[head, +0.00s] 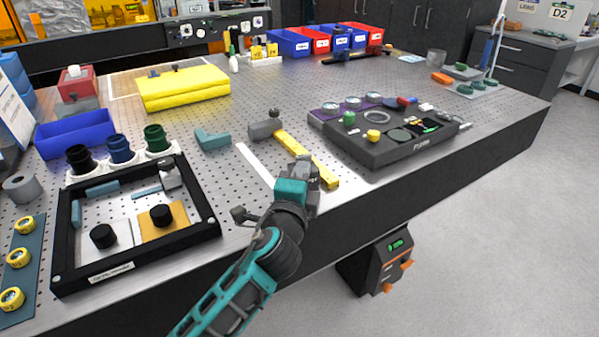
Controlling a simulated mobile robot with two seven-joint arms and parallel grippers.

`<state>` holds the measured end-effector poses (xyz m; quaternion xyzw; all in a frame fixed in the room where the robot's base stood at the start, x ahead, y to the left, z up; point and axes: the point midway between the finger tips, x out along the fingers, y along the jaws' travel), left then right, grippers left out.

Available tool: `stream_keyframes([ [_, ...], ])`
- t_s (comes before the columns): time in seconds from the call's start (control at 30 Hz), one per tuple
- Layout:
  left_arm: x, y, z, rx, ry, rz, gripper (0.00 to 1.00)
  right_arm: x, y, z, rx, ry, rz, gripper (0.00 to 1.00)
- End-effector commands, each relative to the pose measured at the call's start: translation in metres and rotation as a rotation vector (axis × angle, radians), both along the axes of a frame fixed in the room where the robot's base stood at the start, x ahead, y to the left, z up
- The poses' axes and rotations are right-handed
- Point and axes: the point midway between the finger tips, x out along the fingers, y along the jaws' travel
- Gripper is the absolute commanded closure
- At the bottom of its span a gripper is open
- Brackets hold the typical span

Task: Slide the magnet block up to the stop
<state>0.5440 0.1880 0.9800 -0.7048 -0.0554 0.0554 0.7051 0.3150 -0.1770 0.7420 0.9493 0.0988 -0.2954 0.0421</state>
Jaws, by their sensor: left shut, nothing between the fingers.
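A dark grey block with a small round knob (264,129) sits on the perforated table top at the far end of a yellow bar (308,159); it looks like the magnet block, but no label shows. My left gripper (318,170) is shut and empty, over the near part of the yellow bar, apart from the grey block. Its wrist hides part of the table. A teal angled piece (211,139) lies left of the block. I cannot tell which piece is the stop. My right gripper is not in view.
A white strip (256,164) lies left of the yellow bar. A black-framed tray (66,243) stands at the left, with black-knobbed parts inside. A dark instrument platform (385,152) with small parts stands to the right. The table's front edge runs beneath my arm.

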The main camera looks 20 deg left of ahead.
Motion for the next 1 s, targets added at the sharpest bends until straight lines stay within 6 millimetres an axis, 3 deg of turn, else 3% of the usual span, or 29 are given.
stream_keyframes([
  [0.63,-0.001,0.000,0.000,0.000,0.001,0.001,1.00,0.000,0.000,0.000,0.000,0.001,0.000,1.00],
  [0.77,0.012,0.017,0.002,0.003,0.001,0.004,1.00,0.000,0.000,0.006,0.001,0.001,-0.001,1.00],
  [1.0,0.047,0.065,0.001,0.003,0.000,0.003,1.00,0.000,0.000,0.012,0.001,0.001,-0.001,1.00],
])
